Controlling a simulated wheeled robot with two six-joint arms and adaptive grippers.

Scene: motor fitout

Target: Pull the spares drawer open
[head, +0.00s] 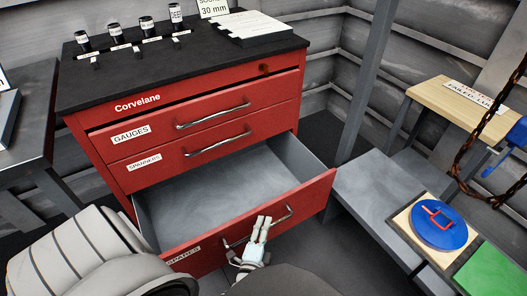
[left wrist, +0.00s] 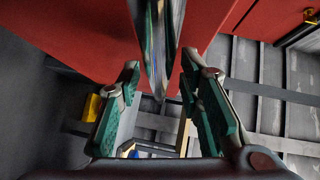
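The spares drawer (head: 312,192) is the lowest drawer of the red cabinet. It stands pulled well out, and its grey inside looks empty. Its red front carries a "SPARES" label (head: 183,255), partly covered by my arm. The drawer's metal bar handle (head: 288,213) is at my left gripper (head: 258,228). In the left wrist view the shiny handle (left wrist: 160,45) lies between the tips of my left gripper (left wrist: 160,72). The two fingers are apart, with gaps to the bar, so it looks open around the handle. My right gripper is not in view.
The gauges drawer (head: 200,118) and spanners drawer (head: 215,142) above are shut. The black cabinet top (head: 120,85) holds several black cylinders and a white stack. A low grey bench (head: 370,190) with a blue round part (head: 440,228) stands close right of the open drawer.

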